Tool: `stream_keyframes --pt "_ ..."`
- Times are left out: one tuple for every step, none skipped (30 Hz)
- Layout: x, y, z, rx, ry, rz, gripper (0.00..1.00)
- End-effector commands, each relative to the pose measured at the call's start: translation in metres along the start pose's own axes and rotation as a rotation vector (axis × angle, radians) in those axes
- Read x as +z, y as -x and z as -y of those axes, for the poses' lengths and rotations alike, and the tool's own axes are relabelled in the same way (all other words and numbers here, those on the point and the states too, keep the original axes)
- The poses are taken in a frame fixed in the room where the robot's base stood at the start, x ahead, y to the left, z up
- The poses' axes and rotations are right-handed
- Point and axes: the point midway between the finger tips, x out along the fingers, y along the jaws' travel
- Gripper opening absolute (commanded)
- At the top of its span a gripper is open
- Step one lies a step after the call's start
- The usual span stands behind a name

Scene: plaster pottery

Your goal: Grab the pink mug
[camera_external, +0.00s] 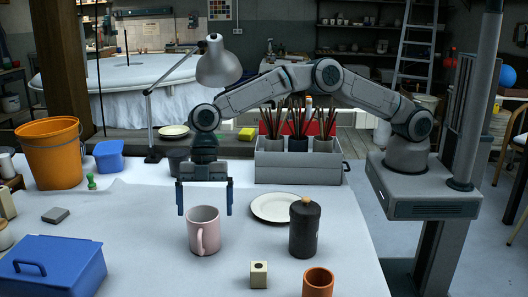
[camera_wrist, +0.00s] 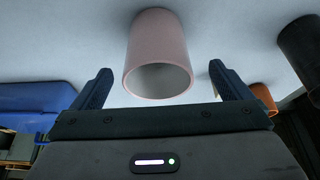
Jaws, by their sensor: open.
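The pink mug (camera_external: 204,232) stands upright on the white-covered table, its handle facing the camera in the external view. My gripper (camera_external: 204,212) is open and points down, with its fingers spread wide. In the external view the fingertips are near the height of the mug's rim, one to each side in the picture. The wrist view shows the mug (camera_wrist: 158,55) centred ahead of the open gripper (camera_wrist: 157,72), with its mouth toward me. Nothing is between the fingers that I can see gripped. The mug's handle is hidden in the wrist view.
A dark bottle (camera_external: 304,230) with a cork and a white plate (camera_external: 272,207) stand right of the mug. An orange cup (camera_external: 318,283) and a small cream block (camera_external: 259,274) are nearer the front. A blue box (camera_external: 55,272) is at front left. A grey brush caddy (camera_external: 285,172) stands behind.

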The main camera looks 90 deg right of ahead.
Motion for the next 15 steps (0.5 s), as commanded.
stream_keyframes --pt "-0.001 -0.004 0.000 0.000 0.000 0.000 0.98" --pt "-0.001 -0.006 0.000 0.000 0.000 0.000 0.98" --pt "0.000 -0.008 0.000 0.000 0.000 0.000 0.98" --pt "0.000 -0.010 0.000 0.000 0.000 0.000 0.98" --pt "-0.001 -0.011 0.000 0.000 0.000 0.000 0.98" --pt "-0.001 -0.014 0.000 -0.001 0.000 0.000 0.98" --pt "-0.002 -0.017 0.000 -0.001 0.000 0.000 0.98" --pt "-0.003 -0.019 -0.001 -0.001 0.000 0.000 0.98" --pt "-0.005 -0.025 -0.001 -0.001 0.000 0.000 0.98" --pt "-0.006 -0.029 -0.002 -0.001 0.000 0.001 0.98" --pt "-0.007 -0.033 -0.002 -0.001 0.000 0.001 0.98" --pt "-0.008 -0.037 -0.003 -0.001 0.000 0.001 0.98" --pt "-0.008 -0.041 -0.003 0.000 0.000 0.001 0.98" --pt "-0.008 -0.046 -0.003 -0.001 -0.001 0.002 0.98" --pt "-0.008 -0.051 -0.003 -0.002 -0.001 0.002 0.98"
